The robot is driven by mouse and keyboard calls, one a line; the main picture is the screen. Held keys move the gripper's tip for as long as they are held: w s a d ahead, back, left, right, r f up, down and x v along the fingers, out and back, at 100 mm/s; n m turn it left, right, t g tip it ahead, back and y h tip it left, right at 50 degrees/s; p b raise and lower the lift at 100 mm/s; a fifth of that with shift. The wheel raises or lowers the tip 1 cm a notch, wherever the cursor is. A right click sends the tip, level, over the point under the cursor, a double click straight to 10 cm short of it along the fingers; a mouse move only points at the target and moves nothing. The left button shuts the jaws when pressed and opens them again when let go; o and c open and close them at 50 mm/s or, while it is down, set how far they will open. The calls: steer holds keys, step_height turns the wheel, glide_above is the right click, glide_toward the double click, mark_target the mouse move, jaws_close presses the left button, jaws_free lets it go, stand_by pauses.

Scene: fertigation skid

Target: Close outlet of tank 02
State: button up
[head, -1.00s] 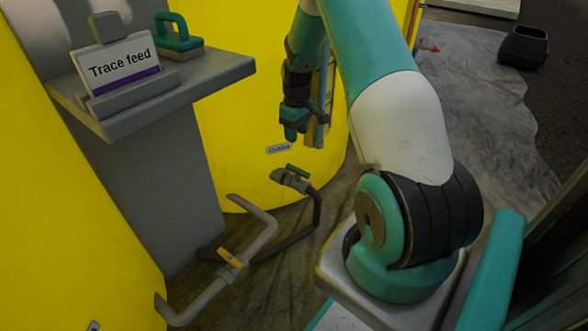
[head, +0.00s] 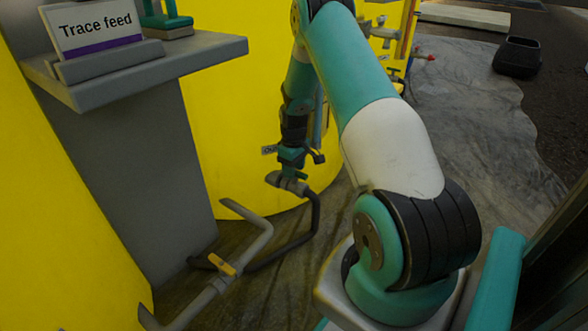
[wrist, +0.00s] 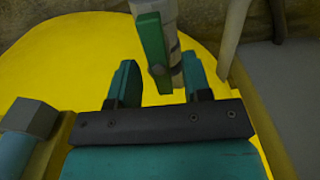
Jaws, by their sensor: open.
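The tank outlet valve (head: 287,182) is a grey fitting low in front of a yellow tank (head: 230,125). A small, partly covered outlet label (head: 268,150) is on the tank above it. In the wrist view, the valve's green lever handle (wrist: 152,52) lies roughly along the grey pipe (wrist: 172,60). My gripper (head: 291,166) is just above the valve in the head view. In the wrist view, my gripper (wrist: 159,72) is open, with the handle's lower end between its fingers and a gap on each side. The tank number is not visible.
A second pipe with an orange-handled valve (head: 222,265) runs nearer, left of the outlet. A grey shelf (head: 150,70) with a "Trace feed" sign (head: 95,28) juts out on the left. A black hose (head: 314,215) bends down from the outlet.

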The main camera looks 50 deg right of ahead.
jaws_close()
steer(key=shift+r+m+p, duration=0.15)
steer(key=shift+m+p, duration=0.25)
steer(key=shift+p, duration=0.2)
steer(key=shift+m+p, duration=0.3)
steer(key=shift+p, duration=0.15)
steer(key=m+p, duration=0.2)
steer(key=p, duration=0.1)
steer(key=shift+r, duration=0.15)
steer(key=m+p, duration=0.4)
steer(key=m, duration=0.1)
steer(key=shift+d+m+p, duration=0.1)
steer(key=shift+m+p, duration=0.2)
steer(key=m+p, duration=0.2)
steer(key=m, duration=0.2)
steer(key=shift+s+m, duration=0.1)
steer(key=shift+m, duration=0.2)
steer(key=shift+f+m+p, duration=0.15)
steer(key=shift+m+p, duration=0.4)
steer(key=shift+m, duration=0.55)
steer(key=shift+f+m+p, duration=0.1)
steer(key=shift+m+p, duration=0.45)
steer(key=shift+m, duration=0.55)
